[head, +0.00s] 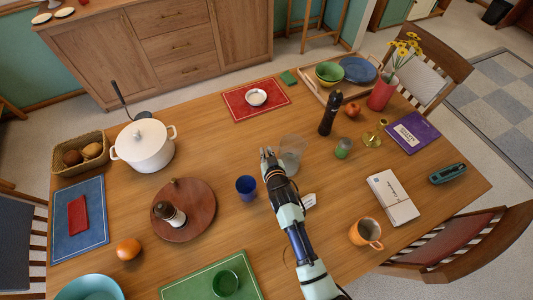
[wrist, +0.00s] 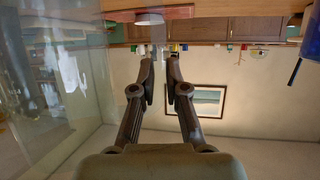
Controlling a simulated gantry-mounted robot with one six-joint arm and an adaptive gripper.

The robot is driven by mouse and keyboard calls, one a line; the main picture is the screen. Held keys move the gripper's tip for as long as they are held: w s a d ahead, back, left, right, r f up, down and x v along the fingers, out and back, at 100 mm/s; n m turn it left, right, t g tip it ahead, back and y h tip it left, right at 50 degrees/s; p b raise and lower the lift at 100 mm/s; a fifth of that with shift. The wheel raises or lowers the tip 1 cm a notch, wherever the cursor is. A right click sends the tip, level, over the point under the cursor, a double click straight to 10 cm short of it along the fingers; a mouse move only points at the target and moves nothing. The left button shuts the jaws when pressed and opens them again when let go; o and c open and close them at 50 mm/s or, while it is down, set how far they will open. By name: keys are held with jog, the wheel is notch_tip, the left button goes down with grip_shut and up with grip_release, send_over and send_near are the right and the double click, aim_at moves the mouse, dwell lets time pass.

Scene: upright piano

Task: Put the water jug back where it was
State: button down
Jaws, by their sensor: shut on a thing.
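The water jug (head: 291,152) is clear glass and stands upright near the middle of the table, just right of my gripper. My gripper (head: 268,155) reaches in from the front, and its fingers are closed on the jug, seemingly at a narrow glass part like the handle. In the wrist view the jug's large see-through wall (wrist: 55,95) fills the left side, beside my gripper's fingers (wrist: 160,68). The exact grip point is hard to make out through the glass. I cannot tell whether the jug's base touches the table.
A blue cup (head: 246,188) stands left of my gripper. A green-filled jar (head: 343,148) and a dark bottle (head: 328,114) stand to the right. A white tag (head: 309,201) lies by my arm. A red mat (head: 256,99) with a bowl lies behind. Wood between the pot (head: 145,147) and the jug is clear.

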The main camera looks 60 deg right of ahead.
jog(key=shift+f, duration=0.15)
jog(key=c, duration=1.2)
grip_release()
jog(key=shift+r, duration=0.35)
jog(key=p+v, duration=0.2)
jog(key=v, duration=0.9)
jog(key=shift+s+a, duration=0.3)
jog(key=shift+a, duration=0.05)
